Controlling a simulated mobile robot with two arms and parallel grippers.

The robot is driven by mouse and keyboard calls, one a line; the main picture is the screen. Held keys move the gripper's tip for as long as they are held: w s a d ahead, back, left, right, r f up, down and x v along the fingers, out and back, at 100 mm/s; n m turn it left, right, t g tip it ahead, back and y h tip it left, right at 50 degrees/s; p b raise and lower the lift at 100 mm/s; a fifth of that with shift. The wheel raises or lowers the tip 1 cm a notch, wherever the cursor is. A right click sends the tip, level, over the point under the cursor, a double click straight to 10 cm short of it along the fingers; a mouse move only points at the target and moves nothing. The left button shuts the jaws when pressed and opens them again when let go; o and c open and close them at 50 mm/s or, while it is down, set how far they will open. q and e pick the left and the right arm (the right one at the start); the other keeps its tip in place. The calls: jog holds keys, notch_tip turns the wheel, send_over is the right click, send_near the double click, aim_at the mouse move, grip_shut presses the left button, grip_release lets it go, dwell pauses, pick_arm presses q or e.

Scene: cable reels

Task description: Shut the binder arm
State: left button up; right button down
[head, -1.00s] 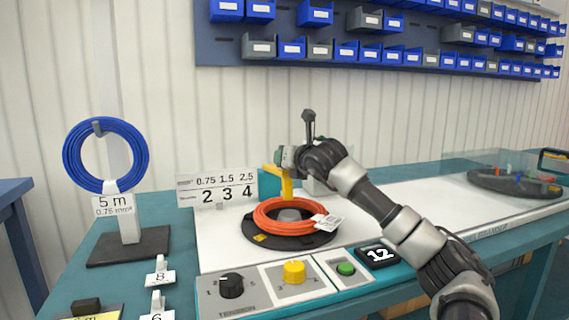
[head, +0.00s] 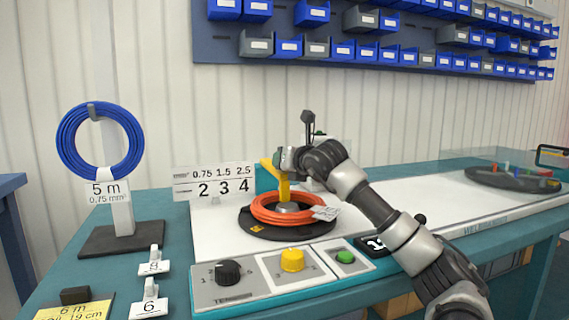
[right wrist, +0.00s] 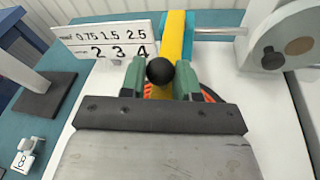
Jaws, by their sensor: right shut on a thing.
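The yellow binder arm (head: 283,183) stands behind and over the orange cable coil (head: 268,215), tilted toward the left at its top. The coil lies on a black turntable (head: 327,224) and has a white tag. My right gripper (head: 283,160) is at the arm's upper end. In the right wrist view the binder arm (right wrist: 175,40) runs away from my right gripper (right wrist: 160,75), whose green fingers are shut on its black ball knob (right wrist: 160,71). The coil is mostly hidden there. My left gripper is not in view.
A panel with a black knob (head: 227,272), yellow knob (head: 292,260) and green button (head: 345,256) lies in front. A number sign (head: 214,181) stands behind left. A blue coil (head: 62,140) hangs on a stand at left. White bench surface right of the turntable is clear.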

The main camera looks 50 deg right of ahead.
jog(key=shift+w+a+f, duration=0.15)
jog(key=shift+f, duration=0.45)
jog(key=c, duration=1)
grip_release()
jog(key=shift+o, duration=0.9)
jog(key=shift+a+r, duration=0.15)
